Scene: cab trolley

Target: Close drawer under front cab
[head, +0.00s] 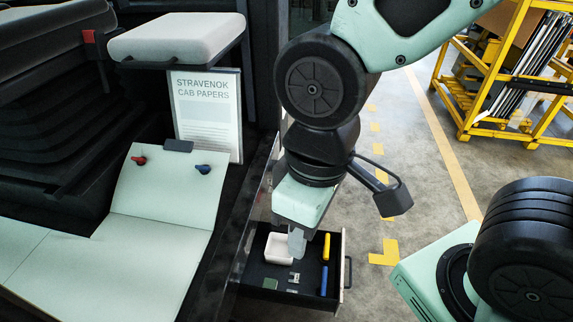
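The drawer (339,262) is pulled out to the right from under the cab, low in the middle of the head view. It is dark inside and has a dark bar handle (348,272) on its right-hand front. It holds a white open box (279,249), a yellow item (326,247), a blue item (324,280) and several small pieces. My gripper (297,246) points down and overlaps the drawer in the picture, beside the white box. Its height above the drawer is unclear. The fingers show as one grey shape, so their opening is hidden. No held object shows.
The dark cab has a light grey seat pad (177,37), a "Stravenok cab papers" sheet (208,112) and a pale panel with red and blue knobs (203,169). Right of the drawer is open grey floor (440,170) with yellow markings. A yellow rack (462,100) stands farther back.

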